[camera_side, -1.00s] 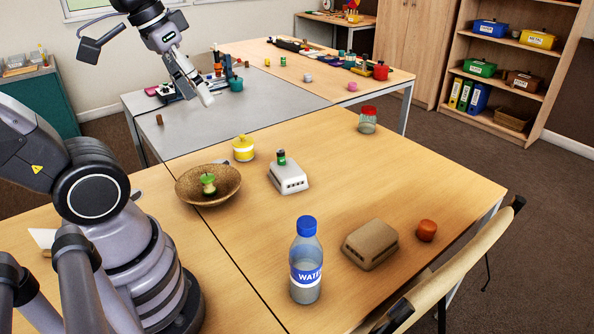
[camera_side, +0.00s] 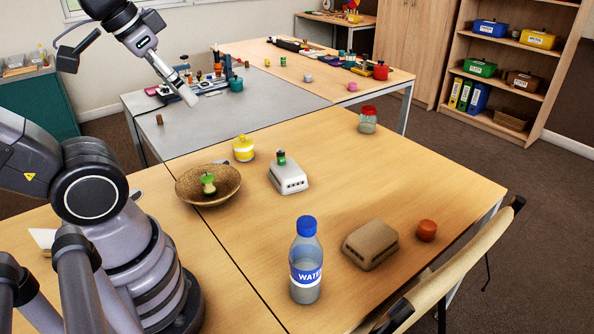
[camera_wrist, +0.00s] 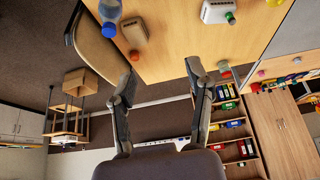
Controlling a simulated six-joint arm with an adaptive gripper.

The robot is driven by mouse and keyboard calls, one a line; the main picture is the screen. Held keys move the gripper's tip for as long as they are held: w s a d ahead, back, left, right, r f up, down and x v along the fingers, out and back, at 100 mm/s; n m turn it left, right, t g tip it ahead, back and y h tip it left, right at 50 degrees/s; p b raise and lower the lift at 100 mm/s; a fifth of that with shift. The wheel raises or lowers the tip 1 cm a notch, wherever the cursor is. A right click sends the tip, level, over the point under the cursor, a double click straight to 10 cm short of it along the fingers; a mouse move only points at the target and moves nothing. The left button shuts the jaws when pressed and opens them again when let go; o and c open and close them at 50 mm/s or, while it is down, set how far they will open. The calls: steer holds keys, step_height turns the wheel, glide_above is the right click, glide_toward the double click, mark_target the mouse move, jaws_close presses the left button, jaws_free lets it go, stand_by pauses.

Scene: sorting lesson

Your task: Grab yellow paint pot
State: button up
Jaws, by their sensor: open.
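The yellow paint pot (camera_side: 243,148) stands upright on the wooden table, behind the brown bowl and left of the white vented block. It has a yellow lid and a pale band on its side. My gripper (camera_side: 188,97) is in the air above the grey table, up and left of the pot and apart from it. In the wrist view my gripper (camera_wrist: 160,85) has its two fingers spread wide with nothing between them.
A brown bowl (camera_side: 226,190) with a green apple core (camera_side: 208,184) stands near the pot. A white block (camera_side: 288,179) bears a small green-labelled item. A water bottle (camera_side: 305,270), tan block (camera_side: 370,245), orange lump (camera_side: 427,230) and red-lidded jar (camera_side: 368,122) stand apart. The table's middle is clear.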

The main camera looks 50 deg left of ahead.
steer(key=o, duration=0.9)
